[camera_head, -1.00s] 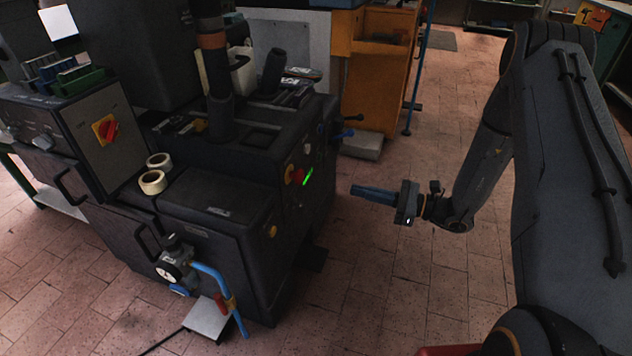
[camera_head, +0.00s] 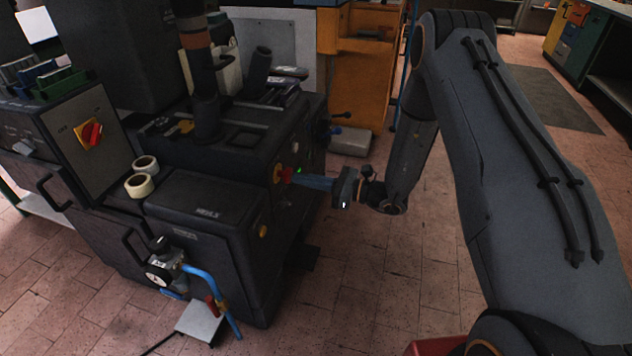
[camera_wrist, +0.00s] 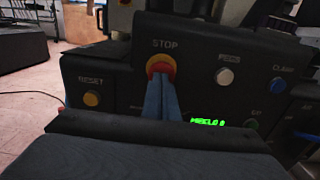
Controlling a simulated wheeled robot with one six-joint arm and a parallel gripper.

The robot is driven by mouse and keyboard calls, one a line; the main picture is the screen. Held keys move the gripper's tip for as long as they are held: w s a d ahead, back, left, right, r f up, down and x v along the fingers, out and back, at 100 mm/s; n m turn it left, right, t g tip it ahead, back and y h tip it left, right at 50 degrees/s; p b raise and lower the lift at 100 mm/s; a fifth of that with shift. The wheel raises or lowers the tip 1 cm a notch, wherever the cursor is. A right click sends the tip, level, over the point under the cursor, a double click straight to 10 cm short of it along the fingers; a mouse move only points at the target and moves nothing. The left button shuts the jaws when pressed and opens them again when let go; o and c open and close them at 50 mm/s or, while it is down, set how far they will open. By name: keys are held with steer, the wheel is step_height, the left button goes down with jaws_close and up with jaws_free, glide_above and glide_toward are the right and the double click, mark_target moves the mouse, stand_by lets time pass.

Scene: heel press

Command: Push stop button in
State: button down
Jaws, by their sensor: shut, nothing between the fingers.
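The stop button is a red mushroom knob (camera_wrist: 160,66) on a yellow ring, under the label STOP on the dark machine panel in the wrist view. In the head view the red button (camera_head: 286,173) is on the machine's right side. My gripper (camera_head: 303,180) is shut and empty, its blue fingers pointing at the button. In the wrist view the fingertips (camera_wrist: 160,80) overlap the lower part of the knob. I cannot tell whether they touch it. The knob's lower part is hidden behind the fingers.
On the same panel are a yellow RESET button (camera_wrist: 91,99), a white FEED button (camera_wrist: 224,76), a blue CLAMP button (camera_wrist: 279,87) and a green display (camera_wrist: 208,122). A blue hose (camera_head: 212,287) and gauge stick out at the machine's front. Open floor lies right of the machine.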

steer(key=shift+a, duration=0.2)
steer(key=shift+x, duration=1.05)
steer(key=shift+w+r, duration=0.15)
steer(key=shift+d, duration=0.15)
steer(key=v, duration=1.4)
steer(key=shift+d+p, duration=0.3)
steer(key=shift+d, duration=0.05)
